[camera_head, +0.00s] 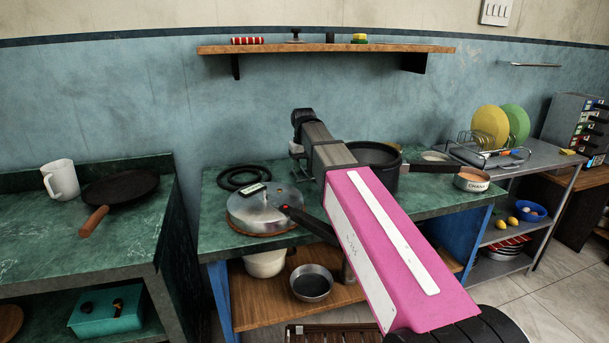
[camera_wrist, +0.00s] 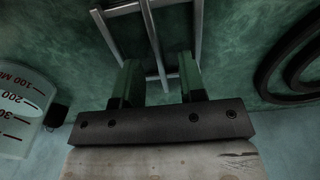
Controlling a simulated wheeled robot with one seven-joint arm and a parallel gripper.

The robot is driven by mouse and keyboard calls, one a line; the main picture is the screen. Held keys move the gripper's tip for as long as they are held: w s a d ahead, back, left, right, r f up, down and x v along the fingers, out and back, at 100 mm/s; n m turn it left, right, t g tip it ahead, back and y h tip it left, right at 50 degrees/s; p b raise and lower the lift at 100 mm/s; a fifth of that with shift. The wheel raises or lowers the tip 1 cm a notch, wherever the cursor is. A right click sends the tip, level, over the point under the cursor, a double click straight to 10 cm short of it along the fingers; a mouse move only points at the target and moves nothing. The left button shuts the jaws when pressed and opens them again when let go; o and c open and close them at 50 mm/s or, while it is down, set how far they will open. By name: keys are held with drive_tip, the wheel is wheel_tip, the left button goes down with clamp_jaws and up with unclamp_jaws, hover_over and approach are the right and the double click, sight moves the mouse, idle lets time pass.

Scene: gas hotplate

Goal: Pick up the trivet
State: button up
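A grey metal frame of thin bars, which looks like the trivet (camera_wrist: 153,43), lies on the green counter in the wrist view. My gripper (camera_wrist: 158,62) is open, its two dark green fingers apart. One long bar of the frame shows in the gap between the fingers, with other bars running off toward the top. I cannot tell whether the fingers touch the frame or stay above it. In the head view my pink and grey arm reaches to the back of the middle counter, and the frame is hidden there.
Black rings (camera_head: 240,177) lie left of my arm, behind a lidded pressure cooker (camera_head: 262,208). A black pot (camera_head: 373,155) stands right of it. A measuring cup (camera_wrist: 22,110) is left of the gripper in the wrist view. A shelf (camera_head: 330,48) hangs above.

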drive_tip(key=shift+f, duration=0.5)
clamp_jaws()
drive_tip(key=shift+r, duration=0.1)
